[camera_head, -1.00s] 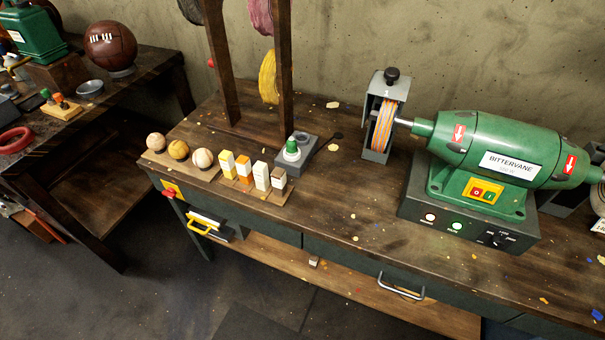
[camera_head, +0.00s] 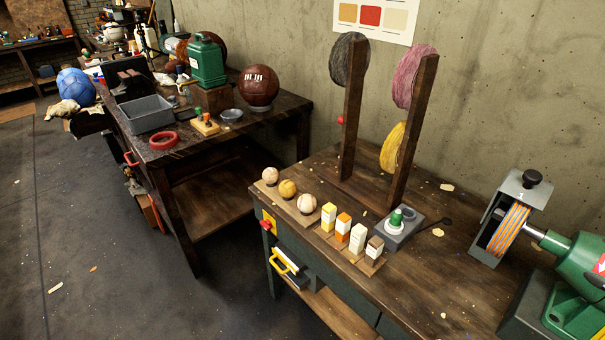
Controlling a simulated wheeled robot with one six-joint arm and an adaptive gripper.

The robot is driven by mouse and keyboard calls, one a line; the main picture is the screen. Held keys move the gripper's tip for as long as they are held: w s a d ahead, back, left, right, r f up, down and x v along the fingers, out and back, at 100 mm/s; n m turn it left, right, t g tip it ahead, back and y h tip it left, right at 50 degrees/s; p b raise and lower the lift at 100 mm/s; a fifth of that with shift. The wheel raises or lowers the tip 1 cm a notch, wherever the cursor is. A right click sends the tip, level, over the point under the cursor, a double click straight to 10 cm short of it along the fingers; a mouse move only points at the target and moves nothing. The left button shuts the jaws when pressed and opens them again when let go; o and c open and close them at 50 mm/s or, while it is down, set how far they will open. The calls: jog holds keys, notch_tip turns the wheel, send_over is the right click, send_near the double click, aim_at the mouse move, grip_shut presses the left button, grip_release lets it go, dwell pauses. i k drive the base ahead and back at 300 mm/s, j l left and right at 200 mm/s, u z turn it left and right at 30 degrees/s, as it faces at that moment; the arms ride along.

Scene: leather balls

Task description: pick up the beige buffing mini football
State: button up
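Three small balls sit in a row on a wooden board (camera_head: 291,209) at the left end of the near workbench. The left one is pale beige (camera_head: 270,175), the middle one is yellowish tan (camera_head: 287,189), and the right one is cream with a darker seam (camera_head: 307,203). I cannot tell for sure which of them is the beige buffing mini football. My gripper is not in view.
Several coloured blocks (camera_head: 343,227) stand right of the balls, beside a grey box with a green button (camera_head: 396,217). Wooden posts (camera_head: 411,130) hold buffing wheels behind. A green machine (camera_head: 578,285) is at right. Another bench holds a brown ball (camera_head: 258,87). Open floor (camera_head: 90,230) lies at left.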

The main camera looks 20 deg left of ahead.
aim_at(287, 188)
jog(key=i+j+u, duration=0.1)
jog(key=u, duration=0.35)
jog(key=i+j+u, duration=0.1)
jog(key=u, duration=0.35)
jog(key=i+j+u, duration=0.2)
jog(key=i, duration=0.25)
jog(key=i+j+u, duration=0.15)
jog(key=i+j, duration=0.15)
jog(key=i, duration=0.15)
jog(key=i+j+u, duration=0.2)
jog(key=i, duration=0.25)
